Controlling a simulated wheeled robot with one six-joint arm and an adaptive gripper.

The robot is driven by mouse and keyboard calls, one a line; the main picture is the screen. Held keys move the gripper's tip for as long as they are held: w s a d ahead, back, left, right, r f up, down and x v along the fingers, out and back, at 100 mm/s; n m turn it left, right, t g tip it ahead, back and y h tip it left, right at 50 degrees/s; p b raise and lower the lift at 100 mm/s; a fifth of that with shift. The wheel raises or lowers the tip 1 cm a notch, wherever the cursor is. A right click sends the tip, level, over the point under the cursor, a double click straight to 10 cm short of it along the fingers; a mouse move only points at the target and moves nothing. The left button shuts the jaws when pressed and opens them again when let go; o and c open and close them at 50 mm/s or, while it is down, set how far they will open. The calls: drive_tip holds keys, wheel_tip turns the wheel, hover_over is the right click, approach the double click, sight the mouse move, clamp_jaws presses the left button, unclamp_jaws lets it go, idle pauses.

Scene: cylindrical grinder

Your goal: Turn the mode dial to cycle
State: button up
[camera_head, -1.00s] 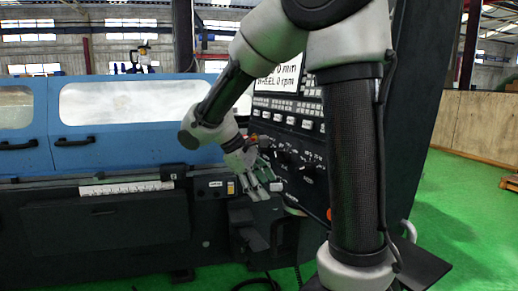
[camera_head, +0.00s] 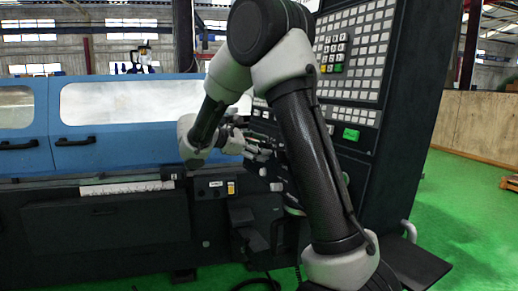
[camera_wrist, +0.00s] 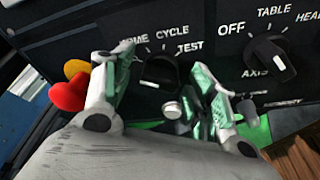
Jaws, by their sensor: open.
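The mode dial (camera_wrist: 160,70) is a dark round knob in the wrist view, with HOME, CYCLE and TEST printed in an arc above it. A white mark shows on its lower left part; I cannot tell for sure which label it is set to. My gripper (camera_wrist: 163,64) is open, with one finger to the left of the dial and the other to its right. Whether either finger touches the dial is unclear. In the head view my gripper (camera_head: 258,148) is at the control panel's lower left, and the dial cannot be made out.
The AXIS knob (camera_wrist: 271,58), with OFF and TABLE labels, is close on the right. A red button (camera_wrist: 70,94) is just left of the left finger. A small silver button (camera_wrist: 172,110) lies below the dial. The blue grinder doors (camera_head: 130,110) stand left of my arm.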

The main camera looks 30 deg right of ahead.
drive_tip(key=shift+d, duration=0.1)
drive_tip(key=c, duration=1)
drive_tip(key=shift+m, duration=0.3)
drive_tip(key=m, duration=0.3)
drive_tip(key=shift+s+f+t, duration=0.1)
drive_tip(key=shift+t, duration=0.3)
drive_tip(key=m, duration=0.3)
drive_tip(key=shift+f+m+h, duration=0.1)
drive_tip(key=shift+m+h, duration=0.2)
drive_tip(key=shift+h, duration=0.1)
drive_tip(key=m, duration=0.3)
drive_tip(key=shift+t+h, duration=0.3)
drive_tip(key=shift+h, duration=0.1)
drive_tip(key=shift+f+m+h, duration=0.15)
drive_tip(key=shift+m+h, duration=0.15)
drive_tip(key=shift+m, duration=2)
